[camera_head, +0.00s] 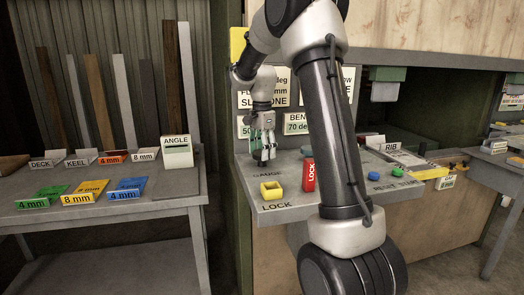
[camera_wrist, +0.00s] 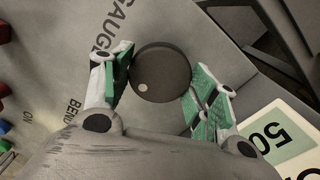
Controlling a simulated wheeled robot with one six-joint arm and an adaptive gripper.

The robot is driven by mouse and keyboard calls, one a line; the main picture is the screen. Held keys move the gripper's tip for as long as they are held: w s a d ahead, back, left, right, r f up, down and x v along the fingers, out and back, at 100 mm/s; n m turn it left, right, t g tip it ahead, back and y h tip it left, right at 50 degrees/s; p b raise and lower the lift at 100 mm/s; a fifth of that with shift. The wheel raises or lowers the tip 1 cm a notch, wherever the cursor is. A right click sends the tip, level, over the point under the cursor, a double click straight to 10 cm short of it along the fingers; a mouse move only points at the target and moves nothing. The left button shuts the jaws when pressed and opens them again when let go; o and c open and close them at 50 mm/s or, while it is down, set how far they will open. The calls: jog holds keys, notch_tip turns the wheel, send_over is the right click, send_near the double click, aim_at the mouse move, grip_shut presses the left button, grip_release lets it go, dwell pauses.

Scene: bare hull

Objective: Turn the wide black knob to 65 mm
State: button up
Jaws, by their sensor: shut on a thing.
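The wide black knob (camera_wrist: 161,72) is a dark round disc with a small pale dot at its left, by the GAUGE lettering on the grey console. My gripper (camera_wrist: 157,84) has its green-padded fingers on either side of the knob, shut on it. In the head view my gripper (camera_head: 263,146) reaches down to the console's left back part, where the knob is mostly hidden. A display card (camera_wrist: 282,140) beside the knob reads 50, upside down in the wrist view; its unit is out of view there.
A display panel (camera_head: 297,124) reads 70 deg. A side table (camera_head: 180,190) at left holds labelled trays. My arm covers the console's middle.

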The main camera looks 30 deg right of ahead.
jog(key=n, duration=1.3)
jog(key=shift+n, duration=0.4)
jog(key=n, duration=1.2)
jog(key=shift+n, duration=0.4)
jog(key=o, duration=1)
jog(key=shift+o, duration=0.2)
jog(key=shift+r, duration=0.1)
